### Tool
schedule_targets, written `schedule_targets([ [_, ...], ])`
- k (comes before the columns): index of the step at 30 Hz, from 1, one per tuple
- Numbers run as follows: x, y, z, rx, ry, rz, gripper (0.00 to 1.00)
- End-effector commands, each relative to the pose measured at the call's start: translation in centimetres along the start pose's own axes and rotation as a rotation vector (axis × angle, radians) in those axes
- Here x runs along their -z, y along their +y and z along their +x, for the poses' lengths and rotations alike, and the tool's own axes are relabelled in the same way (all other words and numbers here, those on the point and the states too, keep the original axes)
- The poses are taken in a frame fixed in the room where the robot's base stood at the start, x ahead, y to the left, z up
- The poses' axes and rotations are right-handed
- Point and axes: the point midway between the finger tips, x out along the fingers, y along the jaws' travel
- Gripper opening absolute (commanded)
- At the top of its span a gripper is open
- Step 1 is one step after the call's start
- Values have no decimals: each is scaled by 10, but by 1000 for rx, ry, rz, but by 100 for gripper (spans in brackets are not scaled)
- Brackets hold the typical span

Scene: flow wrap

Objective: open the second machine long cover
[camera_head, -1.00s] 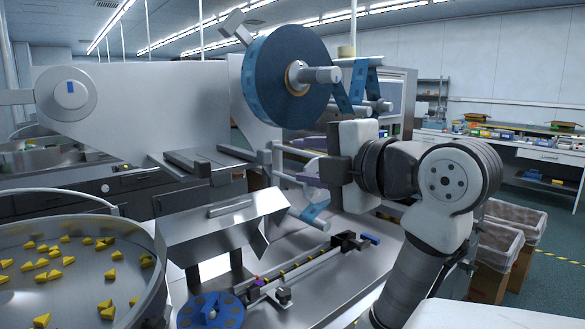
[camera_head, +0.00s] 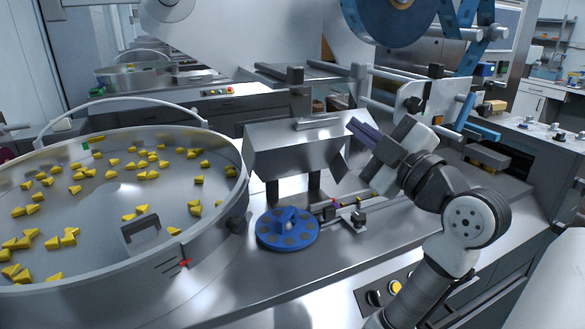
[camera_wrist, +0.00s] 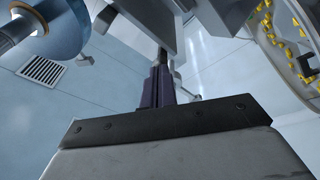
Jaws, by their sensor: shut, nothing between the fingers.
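The long cover (camera_head: 280,153) is a shiny metal hood with a bar handle (camera_head: 325,123) on its top. It stands on dark posts over the steel worktop, in the middle of the head view, and appears lowered. My gripper (camera_head: 353,125) is just right of the handle, beside the cover's right end, with its purple fingers pointing left. The fingers are together and hold nothing. They also show together in the wrist view (camera_wrist: 160,75), with grey metal parts beyond them. I cannot tell whether the fingertips touch the cover.
A big steel bowl (camera_head: 228,215) with several yellow pieces is at the left. A blue disc (camera_head: 288,229) lies in front of the cover. A blue film reel (camera_head: 385,18) hangs above, with rollers at the right. The worktop's front is mostly clear.

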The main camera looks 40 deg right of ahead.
Motion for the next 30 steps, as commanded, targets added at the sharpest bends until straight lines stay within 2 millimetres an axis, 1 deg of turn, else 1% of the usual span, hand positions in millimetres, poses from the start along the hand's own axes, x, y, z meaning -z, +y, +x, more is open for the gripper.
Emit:
schedule_targets([
  [1, -12, -28, 4, -28, 29, 97, 0],
  [5, -25, -76, 8, -111, 102, 337, 0],
  [6, -29, -90, 7, -135, 122, 409, 0],
  [9, -36, -124, 4, -187, 169, 582, 0],
  [12, -40, -151, -1, -229, 205, 726, 0],
  [15, -43, -170, -6, -260, 232, 830, 0],
  [19, -43, -181, -10, -282, 251, 903, 0],
  [23, -42, -179, -6, -288, 258, 923, 0],
  [26, -39, -172, 6, -288, 259, 923, 0],
  [30, -35, -161, 32, -286, 259, 922, 0],
])
